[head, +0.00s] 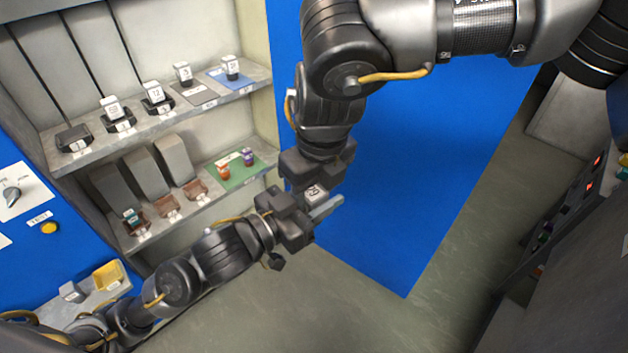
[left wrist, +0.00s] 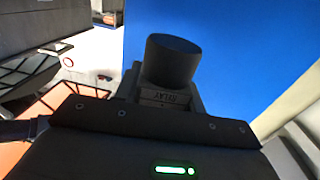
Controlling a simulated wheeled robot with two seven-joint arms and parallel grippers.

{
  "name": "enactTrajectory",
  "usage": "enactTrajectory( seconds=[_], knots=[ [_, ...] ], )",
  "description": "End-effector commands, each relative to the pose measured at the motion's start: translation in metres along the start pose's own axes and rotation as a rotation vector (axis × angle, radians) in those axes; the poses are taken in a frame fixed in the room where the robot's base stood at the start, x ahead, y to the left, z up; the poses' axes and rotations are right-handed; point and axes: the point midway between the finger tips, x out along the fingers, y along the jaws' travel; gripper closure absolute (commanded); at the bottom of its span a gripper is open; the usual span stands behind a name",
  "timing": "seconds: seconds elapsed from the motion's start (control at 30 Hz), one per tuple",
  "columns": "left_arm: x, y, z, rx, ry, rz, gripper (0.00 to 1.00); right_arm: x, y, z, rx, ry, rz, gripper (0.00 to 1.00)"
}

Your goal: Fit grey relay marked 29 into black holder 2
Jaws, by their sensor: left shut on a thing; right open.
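A grey relay with a white numbered top (head: 313,193) is between my two grippers in the head view; its number is too small to read surely. My left gripper (head: 311,207) is shut on it, away from the shelves. My right gripper (head: 315,180) comes down from above, open and close around or beside the relay; the exact contact is hidden. Black holders stand on the upper shelf: an empty one (head: 72,136) at left, and two bearing relays (head: 120,125) (head: 157,107). Their labels are hard to read.
A grey mat (head: 205,96) and a blue mat (head: 243,80) at the upper shelf's right each have a relay. The lower shelf holds brown holders (head: 167,208) and a green mat (head: 250,172) with small coloured parts. A yellow bin (head: 108,276) stands at lower left.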

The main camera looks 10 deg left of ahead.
Motion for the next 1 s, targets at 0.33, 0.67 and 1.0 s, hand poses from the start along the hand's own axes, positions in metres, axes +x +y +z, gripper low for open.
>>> enactTrajectory(
  seconds=[0.33, 0.67, 1.0],
  knots=[
    [0.000, 0.000, 0.000, 0.000, 0.001, 0.000, 0.85, 0.000, 0.000, 0.000, 0.000, 0.000, 0.000, 0.77],
    [0.000, 0.000, 0.000, 0.000, 0.000, 0.000, 0.35, -0.001, 0.000, 0.000, 0.000, 0.000, 0.000, 0.85],
    [-0.002, 0.001, 0.014, -0.122, -0.040, -0.026, 0.35, 0.000, 0.000, 0.000, 0.000, 0.000, 0.000, 0.85]
  ],
)
